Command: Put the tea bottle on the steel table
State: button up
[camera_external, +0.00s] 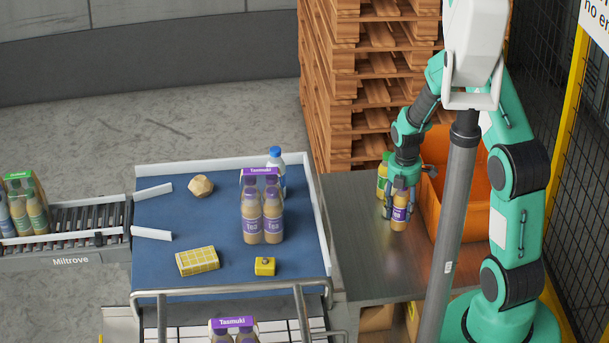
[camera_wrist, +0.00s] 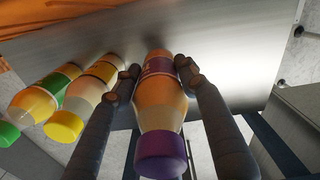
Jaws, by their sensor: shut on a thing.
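The tea bottle (camera_external: 400,215) has an orange-brown body, a purple label and a purple cap. It is upright at the steel table (camera_external: 365,255), left of the orange crate; I cannot tell whether its base touches the top. My gripper (camera_external: 401,190) is shut on it from above. In the wrist view the tea bottle (camera_wrist: 160,108) lies between the two fingers of my gripper (camera_wrist: 157,72), its cap towards the camera. The bare steel top (camera_wrist: 215,40) shows beyond it.
Bottles with green and yellow caps (camera_external: 383,177) stand just behind and left of the held bottle. The orange crate (camera_external: 455,215) is close on the right. A blue conveyor (camera_external: 165,235) with a bottle pack (camera_external: 262,215) lies left. The table's front part is clear.

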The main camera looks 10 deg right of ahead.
aim_at(399, 216)
jog(key=shift+w, duration=0.35)
jog(key=shift+f, duration=1.75)
jog(key=shift+f, duration=0.15)
jog(key=o, duration=1.4)
notch_tip(399, 216, up, 12)
jog(key=shift+r, duration=0.15)
